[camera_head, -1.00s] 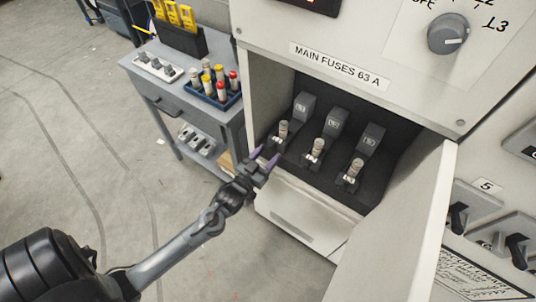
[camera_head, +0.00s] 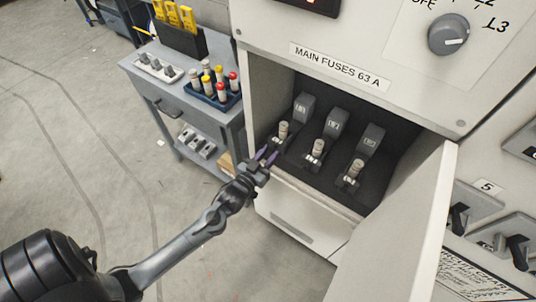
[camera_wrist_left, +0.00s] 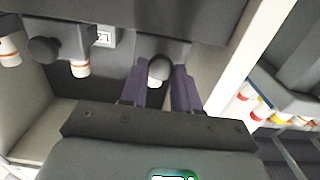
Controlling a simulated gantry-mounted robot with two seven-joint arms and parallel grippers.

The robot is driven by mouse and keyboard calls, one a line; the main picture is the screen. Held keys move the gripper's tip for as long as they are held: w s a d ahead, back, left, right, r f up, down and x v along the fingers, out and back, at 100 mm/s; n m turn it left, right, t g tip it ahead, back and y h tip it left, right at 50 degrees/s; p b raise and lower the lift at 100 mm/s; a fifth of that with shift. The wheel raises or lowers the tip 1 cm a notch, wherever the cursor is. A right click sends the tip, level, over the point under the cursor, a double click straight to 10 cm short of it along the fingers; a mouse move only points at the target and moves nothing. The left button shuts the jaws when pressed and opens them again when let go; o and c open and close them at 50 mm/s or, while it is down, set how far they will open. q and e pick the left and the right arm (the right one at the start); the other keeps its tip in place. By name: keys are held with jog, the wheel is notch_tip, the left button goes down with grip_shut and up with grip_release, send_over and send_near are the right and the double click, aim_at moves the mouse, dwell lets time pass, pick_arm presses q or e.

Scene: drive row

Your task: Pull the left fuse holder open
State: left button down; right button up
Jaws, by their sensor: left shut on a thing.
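The left fuse holder (camera_head: 302,107) is a dark grey block in the recess under the "MAIN FUSES 63 A" label. A pale fuse (camera_head: 283,130) stands in front of its block. My left gripper (camera_head: 268,156) reaches its front end from the lower left. In the left wrist view its purple fingers (camera_wrist_left: 161,84) are shut on the holder's dark round knob (camera_wrist_left: 158,69), which shows between them. The fingers hide part of the holder's front. My right gripper is not in view.
The middle holder (camera_head: 333,123) and right holder (camera_head: 369,138) stand close by to the right. An open cabinet door (camera_head: 398,235) bounds the recess on the right. A grey cart (camera_head: 150,82) with a blue fuse tray (camera_head: 231,101) stands left of the cabinet.

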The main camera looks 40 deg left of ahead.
pick_arm(q)
jog(key=shift+s+r+p, duration=0.1)
jog(key=shift+s+p, duration=0.2)
jog(key=s+d+p, duration=0.1)
jog(key=s+p, duration=0.3)
jog(key=s, duration=0.4)
jog(key=shift+s, duration=0.15)
jog(key=c, duration=0.8)
grip_release()
jog(key=shift+c, duration=0.2)
jog(key=shift+d, duration=0.1)
jog(key=s+d+p, duration=0.1)
jog(key=s, duration=0.9)
jog(key=shift+s+d, duration=0.15)
jog(key=shift+s, duration=0.2)
